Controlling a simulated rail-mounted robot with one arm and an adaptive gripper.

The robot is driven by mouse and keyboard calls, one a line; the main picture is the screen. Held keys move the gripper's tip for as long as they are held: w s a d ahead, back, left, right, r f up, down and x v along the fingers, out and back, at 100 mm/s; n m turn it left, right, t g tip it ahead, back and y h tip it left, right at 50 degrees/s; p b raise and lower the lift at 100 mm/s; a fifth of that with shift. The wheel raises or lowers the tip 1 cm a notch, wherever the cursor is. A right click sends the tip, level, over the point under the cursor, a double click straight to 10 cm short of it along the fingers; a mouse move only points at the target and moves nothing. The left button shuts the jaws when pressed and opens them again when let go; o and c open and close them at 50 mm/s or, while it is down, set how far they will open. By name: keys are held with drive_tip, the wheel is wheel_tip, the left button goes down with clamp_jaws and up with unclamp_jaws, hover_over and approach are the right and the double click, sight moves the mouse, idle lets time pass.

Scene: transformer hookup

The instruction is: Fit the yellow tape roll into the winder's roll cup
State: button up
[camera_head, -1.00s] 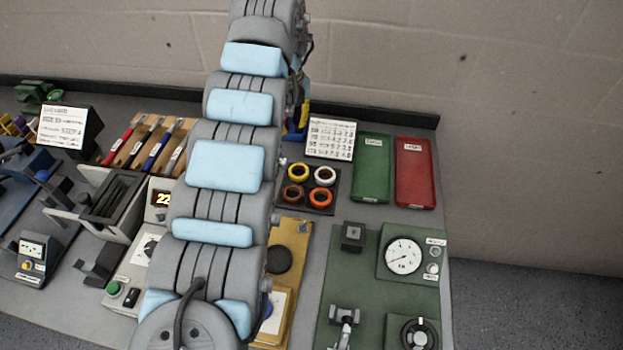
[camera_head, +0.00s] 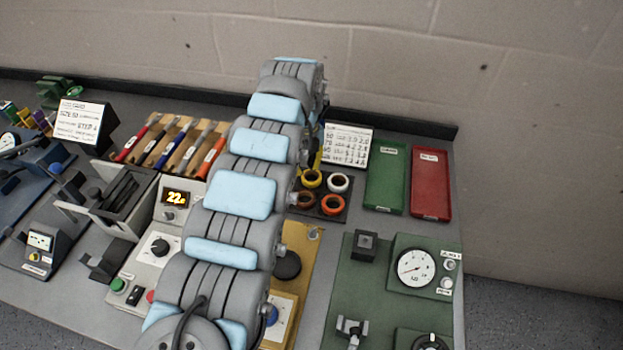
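The yellow tape roll (camera_head: 312,178) sits at the back left of a dark holder (camera_head: 343,218), beside a white roll (camera_head: 339,183), with a brown roll (camera_head: 305,199) and an orange roll (camera_head: 332,204) in front. My arm crosses the middle of the view and its far end is just behind and left of the rolls. My gripper is mostly hidden behind the arm; only a dark sliver with a yellow part shows above the yellow roll. I cannot see its fingers. I cannot make out the winder's roll cup; a blue machine (camera_head: 60,200) stands at the left.
A green tray (camera_head: 386,178) and a red tray (camera_head: 431,183) lie right of the rolls. A printed card (camera_head: 347,146) stands behind them. A rack of coloured tools (camera_head: 172,145) is left of my arm. A green gauge panel (camera_head: 383,290) is at front right.

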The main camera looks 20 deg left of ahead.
sight(305, 179)
wheel_tip(305, 179, down, 5)
drive_tip(key=shift+a+f+b, duration=0.1)
drive_tip(key=shift+b, duration=0.5)
clamp_jaws()
